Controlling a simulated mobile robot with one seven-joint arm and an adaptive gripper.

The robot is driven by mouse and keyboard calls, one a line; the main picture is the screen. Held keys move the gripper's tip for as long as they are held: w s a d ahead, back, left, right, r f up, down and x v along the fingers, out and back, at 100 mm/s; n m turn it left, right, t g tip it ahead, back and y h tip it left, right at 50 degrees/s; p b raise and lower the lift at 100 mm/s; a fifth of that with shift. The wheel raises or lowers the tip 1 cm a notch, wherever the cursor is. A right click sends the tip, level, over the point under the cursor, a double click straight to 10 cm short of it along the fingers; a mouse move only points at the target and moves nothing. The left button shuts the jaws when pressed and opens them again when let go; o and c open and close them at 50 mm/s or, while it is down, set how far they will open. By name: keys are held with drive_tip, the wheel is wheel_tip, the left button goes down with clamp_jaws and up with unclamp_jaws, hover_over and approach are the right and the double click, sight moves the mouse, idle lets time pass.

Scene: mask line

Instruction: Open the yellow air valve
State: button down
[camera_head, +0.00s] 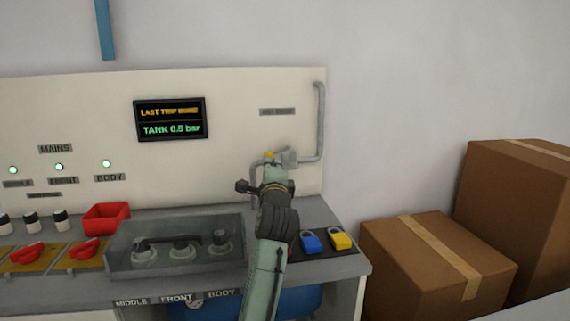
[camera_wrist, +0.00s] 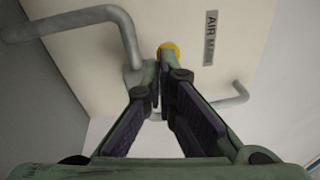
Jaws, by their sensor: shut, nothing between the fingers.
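The yellow air valve (camera_head: 268,155) sits on the grey pipe at the right of the panel. In the wrist view its yellow part (camera_wrist: 172,47) shows just beyond my fingertips, partly hidden by them. My gripper (camera_head: 275,174) is up at the valve from below and in front. In the wrist view my gripper (camera_wrist: 154,72) is shut with nothing between its fingers. Its right fingertip overlaps the yellow part in the picture; I cannot tell whether they touch. A label reading AIR (camera_wrist: 211,31) is on the panel beside the pipe.
A grey pipe (camera_head: 321,120) runs up the panel's right edge. The display (camera_head: 170,119) reads TANK 0.5 bar. A clear cover (camera_head: 120,258) stands over knobs on the bench. Blue (camera_head: 311,243) and yellow padlocks (camera_head: 340,239) lie right of my arm. Cardboard boxes (camera_head: 400,265) stand right.

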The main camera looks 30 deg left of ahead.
drive_tip(key=w+a, duration=0.1)
drive_tip(key=a, duration=0.6)
drive_tip(key=shift+w+p, duration=0.25)
drive_tip(key=shift+p, duration=0.1)
idle(0.6)
